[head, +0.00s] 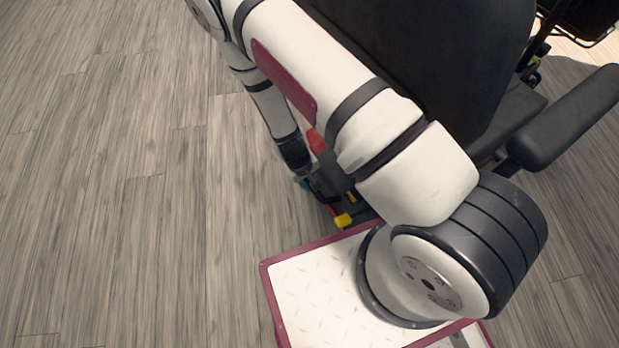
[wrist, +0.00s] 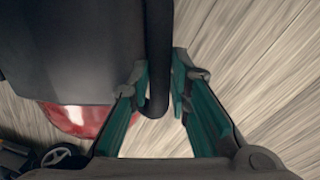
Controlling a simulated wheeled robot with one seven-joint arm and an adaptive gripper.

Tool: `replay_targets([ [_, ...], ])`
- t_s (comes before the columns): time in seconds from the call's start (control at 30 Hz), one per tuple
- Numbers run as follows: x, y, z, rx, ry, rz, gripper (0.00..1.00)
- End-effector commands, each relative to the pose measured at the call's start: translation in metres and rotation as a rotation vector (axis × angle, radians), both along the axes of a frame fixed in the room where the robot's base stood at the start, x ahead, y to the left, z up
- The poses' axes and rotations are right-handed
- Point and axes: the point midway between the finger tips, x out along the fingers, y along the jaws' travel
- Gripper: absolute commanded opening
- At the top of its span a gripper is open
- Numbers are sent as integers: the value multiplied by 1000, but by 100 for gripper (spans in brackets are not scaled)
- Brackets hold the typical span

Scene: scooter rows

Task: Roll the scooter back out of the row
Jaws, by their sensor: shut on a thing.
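The scooter shows in the head view as a black seat back (head: 440,50) with a padded armrest (head: 570,120) on the right. Low red and yellow parts (head: 343,220) of it show beside my arm. In the wrist view its dark grey rear (wrist: 70,50) fills the upper left, with a red part (wrist: 85,118) below. My gripper (wrist: 161,88), with green fingers, is shut on a black bar (wrist: 158,35) of the scooter, one finger on each side. In the head view my arm covers much of the scooter's near side, and the grip is mostly hidden.
Bare wood-plank floor (head: 100,170) lies open across the left. Part of another dark thing with a basket-like frame (head: 590,25) stands at the upper right. A small wheel (wrist: 62,155) shows at the lower left of the wrist view.

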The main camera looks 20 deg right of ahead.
Motion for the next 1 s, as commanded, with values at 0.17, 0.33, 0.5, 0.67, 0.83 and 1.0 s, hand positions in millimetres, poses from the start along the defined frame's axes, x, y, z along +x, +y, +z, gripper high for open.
replay_targets([
  [0.17,1,-7,0,-10,-1,-4,0],
  [0.33,1,-8,0,-11,-1,-5,0],
  [0.5,1,-7,0,-10,-1,-6,20],
  [0.67,1,-6,0,-8,-2,-5,38],
  [0.83,1,-5,0,-7,-2,-4,38],
  [1.0,1,-4,6,-6,-3,-3,38],
])
